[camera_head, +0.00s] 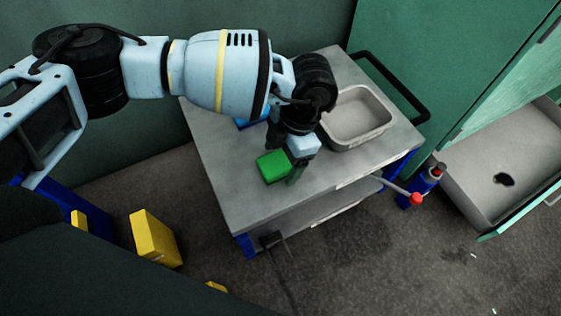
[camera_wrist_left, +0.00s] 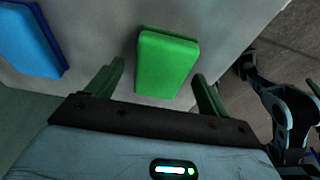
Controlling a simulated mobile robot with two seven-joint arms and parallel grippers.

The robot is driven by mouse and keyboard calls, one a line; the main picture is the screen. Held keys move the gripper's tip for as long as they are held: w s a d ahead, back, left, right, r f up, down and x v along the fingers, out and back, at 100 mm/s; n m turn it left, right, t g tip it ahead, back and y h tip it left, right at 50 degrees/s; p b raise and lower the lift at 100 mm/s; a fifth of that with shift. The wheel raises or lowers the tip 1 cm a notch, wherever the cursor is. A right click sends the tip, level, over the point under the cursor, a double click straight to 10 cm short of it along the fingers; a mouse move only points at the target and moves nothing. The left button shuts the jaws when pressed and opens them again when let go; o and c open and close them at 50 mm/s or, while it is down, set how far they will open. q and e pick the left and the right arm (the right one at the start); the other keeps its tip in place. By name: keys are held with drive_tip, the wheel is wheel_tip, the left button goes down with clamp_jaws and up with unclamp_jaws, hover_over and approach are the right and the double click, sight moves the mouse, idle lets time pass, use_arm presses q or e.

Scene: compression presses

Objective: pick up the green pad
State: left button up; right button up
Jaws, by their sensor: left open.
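The green pad (camera_head: 272,166) lies on the grey metal table near its left side. In the left wrist view the green pad (camera_wrist_left: 166,65) shows as a bright block on the table top. My left gripper (camera_head: 285,163) is open and points down at the pad, right beside it in the head view. In the wrist view the two fingers of my left gripper (camera_wrist_left: 160,74) stand on either side of the pad with gaps. The gripper looks empty; its height above the table is hard to tell. My right gripper is not seen.
A blue pad (camera_wrist_left: 30,42) lies left of the green pad in the wrist view. A grey tray (camera_head: 357,137) stands at the table's right. The table (camera_head: 238,196) has bare surface in front. A red-knobbed lever (camera_head: 416,198) and green machine stand to the right.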

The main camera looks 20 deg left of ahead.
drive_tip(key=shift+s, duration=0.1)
use_arm(q)
drive_tip(key=shift+f, duration=0.2)
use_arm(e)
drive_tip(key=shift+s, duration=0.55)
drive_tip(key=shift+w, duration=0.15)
use_arm(q)
drive_tip(key=shift+c, duration=0.9)
drive_tip(key=c, duration=0.9)
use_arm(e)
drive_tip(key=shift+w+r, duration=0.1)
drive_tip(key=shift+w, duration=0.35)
use_arm(q)
drive_tip(key=shift+r, duration=0.1)
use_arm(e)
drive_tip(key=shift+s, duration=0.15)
